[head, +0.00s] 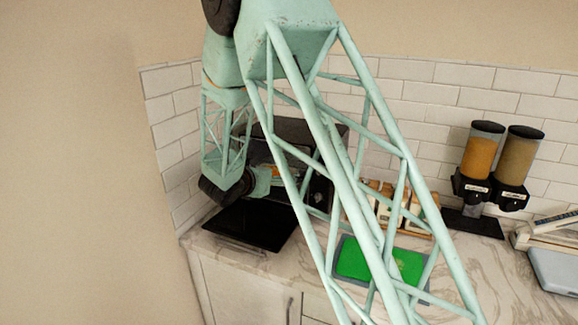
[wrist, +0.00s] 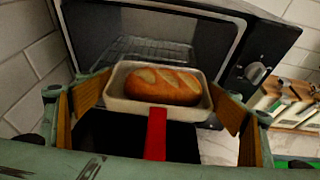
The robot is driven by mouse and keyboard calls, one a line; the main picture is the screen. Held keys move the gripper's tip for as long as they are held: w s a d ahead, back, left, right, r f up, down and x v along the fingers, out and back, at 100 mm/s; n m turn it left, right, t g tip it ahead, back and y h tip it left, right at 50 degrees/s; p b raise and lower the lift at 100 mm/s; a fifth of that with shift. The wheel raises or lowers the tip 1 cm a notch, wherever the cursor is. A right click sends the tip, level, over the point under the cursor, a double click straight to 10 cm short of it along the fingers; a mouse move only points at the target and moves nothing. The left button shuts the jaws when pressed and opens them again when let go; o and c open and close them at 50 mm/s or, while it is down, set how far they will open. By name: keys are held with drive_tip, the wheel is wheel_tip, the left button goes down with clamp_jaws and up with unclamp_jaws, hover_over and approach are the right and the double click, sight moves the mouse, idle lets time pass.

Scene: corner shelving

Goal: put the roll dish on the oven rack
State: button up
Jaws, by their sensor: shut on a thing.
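The roll dish (wrist: 118,104) is a pale, shallow dish with a browned, scored bread roll (wrist: 163,86) in it. A red handle-like strip (wrist: 156,135) runs from its near side toward the wrist camera. My gripper (wrist: 160,88) is shut on the dish, with a tan-padded finger at its left and right sides. The dish looks level, held in front of the open oven. The wire oven rack (wrist: 135,50) shows inside the dark cavity, beyond the dish. In the head view, my gripper (head: 266,180) is at the oven mouth, partly hidden by my arm.
The black oven door (head: 250,226) is folded down below the gripper. The oven's knob panel (wrist: 255,72) is close on the right. A tiled wall (wrist: 25,60) is close on the left.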

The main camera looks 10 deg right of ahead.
drive_tip(key=shift+w+a+r, duration=0.1)
drive_tip(key=shift+w+a, duration=1.25)
drive_tip(key=shift+w, duration=0.2)
drive_tip(key=w+d, duration=0.3)
drive_tip(key=w, duration=0.2)
drive_tip(key=w+d, duration=0.7)
drive_tip(key=w, duration=0.2)
drive_tip(key=shift+w+d+b, duration=0.2)
drive_tip(key=shift+w+b, duration=0.15)
drive_tip(key=shift+b, duration=0.05)
drive_tip(key=shift+f+b, duration=0.3)
drive_tip(key=shift+f, duration=1.4)
drive_tip(key=shift+f, duration=0.2)
drive_tip(key=o, duration=1.1)
